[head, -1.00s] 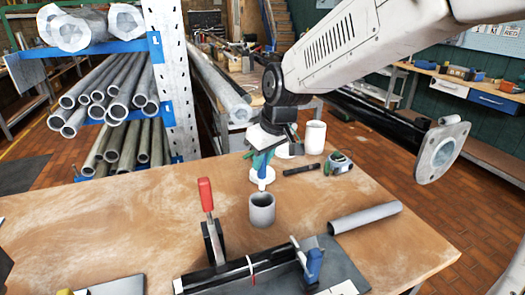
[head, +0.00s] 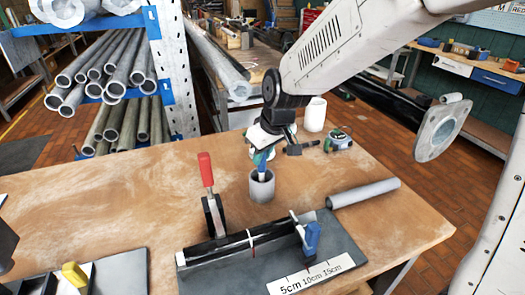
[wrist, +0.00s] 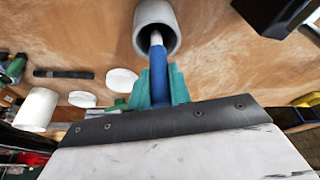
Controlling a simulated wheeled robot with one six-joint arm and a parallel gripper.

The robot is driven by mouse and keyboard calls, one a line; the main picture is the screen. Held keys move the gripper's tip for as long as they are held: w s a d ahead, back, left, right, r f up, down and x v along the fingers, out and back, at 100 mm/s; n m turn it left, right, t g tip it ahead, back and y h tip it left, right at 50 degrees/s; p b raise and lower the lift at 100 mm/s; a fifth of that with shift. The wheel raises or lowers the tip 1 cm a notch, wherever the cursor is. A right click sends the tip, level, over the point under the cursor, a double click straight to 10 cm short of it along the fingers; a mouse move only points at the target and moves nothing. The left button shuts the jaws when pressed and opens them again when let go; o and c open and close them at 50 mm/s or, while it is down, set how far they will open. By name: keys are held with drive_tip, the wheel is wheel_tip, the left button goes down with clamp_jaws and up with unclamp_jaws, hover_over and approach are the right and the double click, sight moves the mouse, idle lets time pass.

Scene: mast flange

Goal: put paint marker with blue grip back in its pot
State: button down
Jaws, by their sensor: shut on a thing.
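The paint marker with a blue grip (head: 262,167) is upright in my gripper (head: 262,154). The teal fingers of my gripper, also seen in the wrist view (wrist: 157,88), are shut on the blue grip (wrist: 158,72). The grey pot (head: 262,190) stands on the table directly below. In the wrist view the pot (wrist: 171,38) has the marker's pale lower end across its mouth, and that end seems to reach inside. How deep it goes, and whether it touches the pot, I cannot tell.
A red-handled clamp (head: 206,172) stands left of the pot, near a fixture with a blue clamp (head: 311,238) in front. A grey tube (head: 364,192) lies to the right. A tape measure (head: 338,141) and a white cup (head: 315,114) are behind. The table's left middle is clear.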

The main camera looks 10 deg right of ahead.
idle(0.4)
drive_tip(key=c, duration=1.2)
unclamp_jaws()
drive_tip(key=v, duration=0.7)
drive_tip(key=s+d+r+m, duration=0.1)
drive_tip(key=s+d+m, duration=0.1)
drive_tip(key=s+d, duration=0.3)
drive_tip(key=s+d+r+m+g+h, duration=0.1)
drive_tip(key=s+d, duration=0.4)
drive_tip(key=s, duration=0.7)
drive_tip(key=s+d+r+m+h, duration=0.1)
drive_tip(key=s+d+m, duration=0.2)
drive_tip(key=s, duration=0.6)
drive_tip(key=d, duration=0.2)
drive_tip(key=shift+s+d+m+g, duration=0.2)
drive_tip(key=shift+d+m+g, duration=0.2)
